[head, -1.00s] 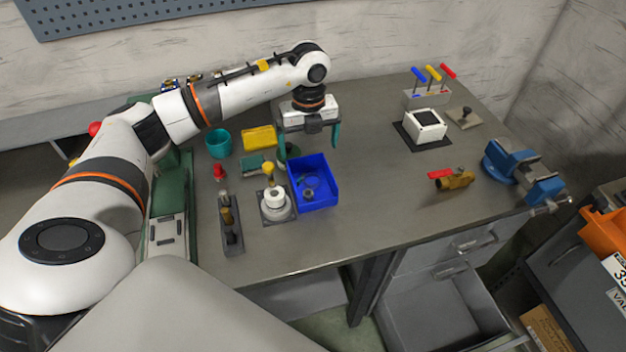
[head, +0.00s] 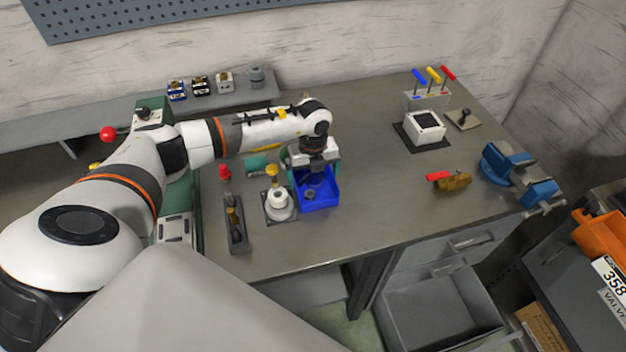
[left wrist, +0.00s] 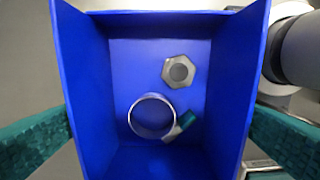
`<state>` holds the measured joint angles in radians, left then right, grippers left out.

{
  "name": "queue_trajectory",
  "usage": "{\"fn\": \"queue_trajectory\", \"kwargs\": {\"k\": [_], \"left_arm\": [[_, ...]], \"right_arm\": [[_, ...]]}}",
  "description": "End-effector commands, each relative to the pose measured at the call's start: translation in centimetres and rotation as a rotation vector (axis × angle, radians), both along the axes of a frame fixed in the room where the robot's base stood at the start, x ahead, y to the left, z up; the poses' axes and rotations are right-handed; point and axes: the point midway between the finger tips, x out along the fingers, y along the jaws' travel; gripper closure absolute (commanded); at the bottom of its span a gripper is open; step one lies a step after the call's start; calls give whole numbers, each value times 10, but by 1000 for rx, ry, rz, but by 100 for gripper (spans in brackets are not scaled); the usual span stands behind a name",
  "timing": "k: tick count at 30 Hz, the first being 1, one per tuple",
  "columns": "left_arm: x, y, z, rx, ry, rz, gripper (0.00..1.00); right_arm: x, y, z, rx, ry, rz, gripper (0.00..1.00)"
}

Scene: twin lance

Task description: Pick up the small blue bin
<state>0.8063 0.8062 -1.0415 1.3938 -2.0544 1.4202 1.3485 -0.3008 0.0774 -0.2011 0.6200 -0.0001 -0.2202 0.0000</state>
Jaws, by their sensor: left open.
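The small blue bin (head: 318,196) stands on the workbench, left of its middle. In the left wrist view the bin (left wrist: 120,60) fills the middle of the picture, with a hex nut (left wrist: 178,71), a metal ring (left wrist: 152,116) and a small green-tipped piece (left wrist: 182,126) inside. My left gripper (head: 314,174) is over the back part of the bin. Its teal fingers are open, one on each side of the bin's walls in the left wrist view (left wrist: 160,140). I cannot tell whether they touch the walls. My right gripper is not in view.
A white round fitting (head: 279,203) on a plate stands close to the bin's left. A grey tray (head: 235,226) lies farther left. A brass valve with a red handle (head: 452,181) and a blue vice (head: 522,172) are at the right. The bench between bin and valve is clear.

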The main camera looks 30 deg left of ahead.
Motion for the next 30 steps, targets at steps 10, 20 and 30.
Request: {"fn": "queue_trajectory", "kwargs": {"k": [10, 20, 30], "left_arm": [[0, 0, 1, 0, -1, 0, 34], [2, 1, 21, 1, -6, 0, 34], [1, 0, 85, 0, -5, -2, 34]], "right_arm": [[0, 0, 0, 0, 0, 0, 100], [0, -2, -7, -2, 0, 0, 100], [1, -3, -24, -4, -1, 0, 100]]}}
